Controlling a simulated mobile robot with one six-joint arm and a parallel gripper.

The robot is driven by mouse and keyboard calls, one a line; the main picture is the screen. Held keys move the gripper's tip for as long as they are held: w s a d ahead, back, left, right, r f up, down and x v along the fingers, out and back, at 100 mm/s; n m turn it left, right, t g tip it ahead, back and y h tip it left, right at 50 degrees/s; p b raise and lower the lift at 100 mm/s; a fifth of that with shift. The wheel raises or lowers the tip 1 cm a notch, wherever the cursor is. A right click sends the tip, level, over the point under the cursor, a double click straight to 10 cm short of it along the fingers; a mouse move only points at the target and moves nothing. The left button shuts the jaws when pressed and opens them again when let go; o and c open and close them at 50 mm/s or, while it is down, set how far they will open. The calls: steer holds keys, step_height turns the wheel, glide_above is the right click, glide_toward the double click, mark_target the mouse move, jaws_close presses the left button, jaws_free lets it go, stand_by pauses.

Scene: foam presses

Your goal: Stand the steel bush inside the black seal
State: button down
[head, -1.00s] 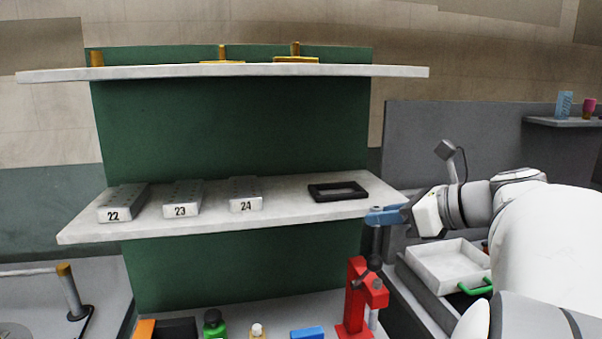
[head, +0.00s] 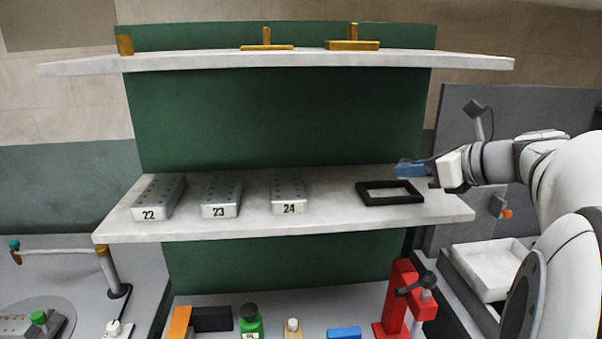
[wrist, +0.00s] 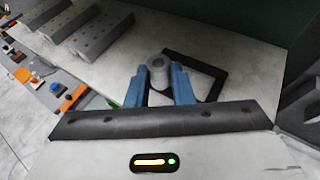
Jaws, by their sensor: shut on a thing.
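The black seal (head: 390,201) is a flat rectangular frame lying on the right part of the middle shelf. It also shows in the wrist view (wrist: 203,64), partly hidden behind my fingers. My gripper (head: 410,169) has blue fingers and is above the shelf, by the seal's back right side in the head view. In the wrist view the fingers (wrist: 158,84) are shut on the steel bush (wrist: 158,68), a grey round piece with a hole in its top. The bush looks upright. Its lower end and its height over the seal cannot be told. The bush cannot be made out in the head view.
Grey blocks numbered 22 (head: 158,197), 23 (head: 221,196) and 24 (head: 288,192) stand on the middle shelf (head: 330,215), left of the seal. The upper shelf (head: 300,62) runs above. A red press (head: 402,295) stands below the right end.

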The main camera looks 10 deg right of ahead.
steer(key=w, duration=0.2)
steer(key=w+f+p, duration=0.1)
steer(key=w, duration=0.1)
steer(key=w+f, duration=0.1)
steer(key=w, duration=0.1)
steer(key=shift+w+p, duration=0.2)
steer(key=shift+p, duration=0.15)
steer(key=shift+s+f, duration=0.15)
steer(key=shift+f, duration=0.45)
step_height(320, 180, down, 2)
steer(key=shift+f+p, duration=0.25)
steer(key=shift+p, duration=0.15)
steer(key=shift+w+f+p, duration=0.25)
steer(key=shift+f+p, duration=0.05)
steer(key=shift+f, duration=0.4)
